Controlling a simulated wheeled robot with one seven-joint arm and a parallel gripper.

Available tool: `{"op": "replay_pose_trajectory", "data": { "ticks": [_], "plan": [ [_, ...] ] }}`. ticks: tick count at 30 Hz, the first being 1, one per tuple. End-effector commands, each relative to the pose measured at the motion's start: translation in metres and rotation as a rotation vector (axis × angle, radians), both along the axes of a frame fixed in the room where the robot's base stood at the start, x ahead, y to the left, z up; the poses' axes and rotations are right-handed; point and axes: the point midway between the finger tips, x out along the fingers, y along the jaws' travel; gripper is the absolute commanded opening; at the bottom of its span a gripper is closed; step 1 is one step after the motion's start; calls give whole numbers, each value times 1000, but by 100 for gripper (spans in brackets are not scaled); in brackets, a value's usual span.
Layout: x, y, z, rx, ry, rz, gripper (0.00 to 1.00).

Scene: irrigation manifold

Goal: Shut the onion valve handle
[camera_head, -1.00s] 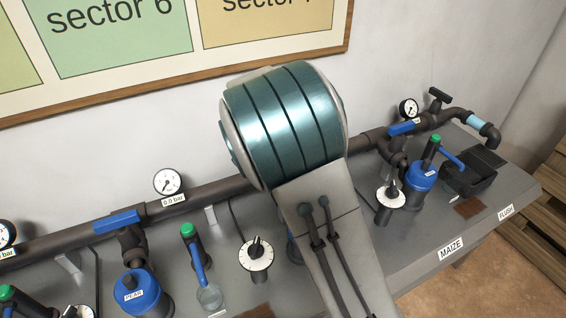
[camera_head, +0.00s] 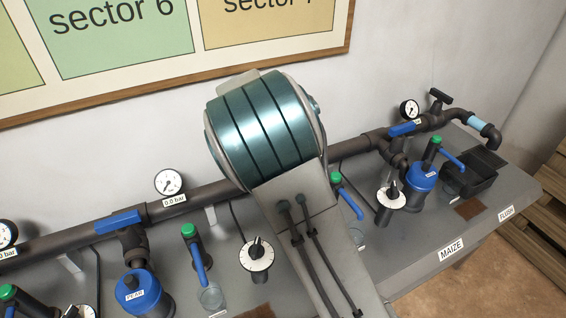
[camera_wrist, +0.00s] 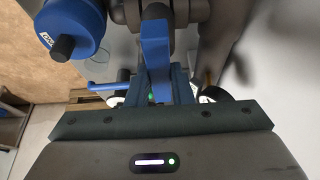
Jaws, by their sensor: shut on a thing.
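In the wrist view, my gripper (camera_wrist: 160,88) is shut on a blue valve handle (camera_wrist: 155,45), its dark fingers on either side of the handle's lower part. The handle sits on dark pipework. A blue filter cap (camera_wrist: 72,24) with a small white label stands to its left; the label's lettering is too small to read surely. In the head view my arm covers the gripper and the gripped handle, so how the handle lies to its pipe cannot be told there.
In the head view, other blue handles lie on the pipe at left (camera_head: 118,222) and right (camera_head: 402,129). Around my arm are a dial timer (camera_head: 257,254), a PEAR filter (camera_head: 139,293), a pressure gauge (camera_head: 169,181) and a green-topped riser with a blue lever (camera_head: 347,196).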

Motion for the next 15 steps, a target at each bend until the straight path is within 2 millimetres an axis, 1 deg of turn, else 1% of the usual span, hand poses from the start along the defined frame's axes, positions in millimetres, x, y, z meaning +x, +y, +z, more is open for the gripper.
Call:
{"op": "replay_pose_trajectory", "data": {
  "ticks": [2,3,5,6,15],
  "plan": [
    [1,1,1,3,-5,0,0],
    [1,1,1,3,-5,0,23],
    [1,1,1,3,-4,1,39],
    [1,1,1,3,-4,1,42],
    [0,1,2,2,-3,0,42]
  ]
}}
